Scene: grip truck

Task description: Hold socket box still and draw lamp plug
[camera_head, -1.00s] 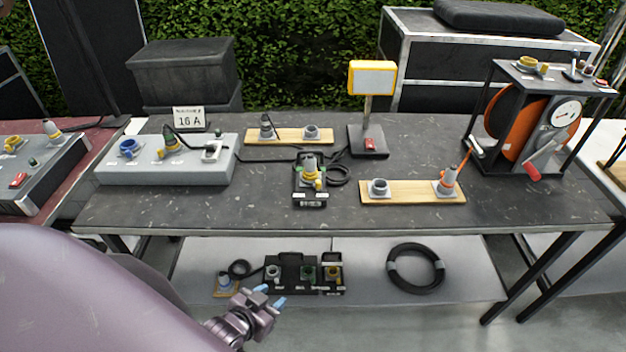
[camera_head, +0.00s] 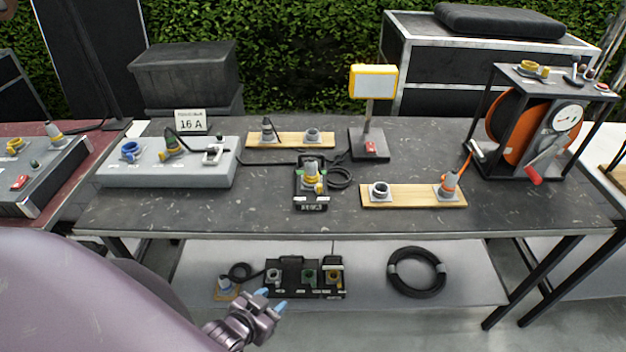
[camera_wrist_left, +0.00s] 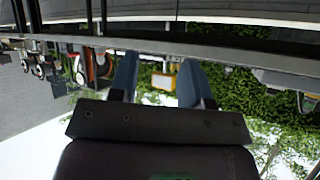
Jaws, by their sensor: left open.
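A small black socket box (camera_head: 311,202) sits on the middle of the dark table, near the front. A yellow and grey plug (camera_head: 312,174) stands upright in its top. A black cable loops beside it toward the yellow-framed lamp (camera_head: 374,82) on its stand; whether it joins the plug is too small to tell. My left gripper (camera_head: 271,299) is open and empty. It is in front of the table, lower than the tabletop and apart from the box. Its blue fingers also show in the left wrist view (camera_wrist_left: 157,78), with nothing between them. My right gripper is not in view.
A grey socket panel (camera_head: 168,175) is on the left of the table (camera_head: 240,215). Wooden boards with connectors lie behind (camera_head: 290,139) and to the right (camera_head: 413,195). An orange cable reel (camera_head: 515,130) stands far right. A lower shelf holds a black connector box (camera_head: 305,292) and coiled cable (camera_head: 416,290).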

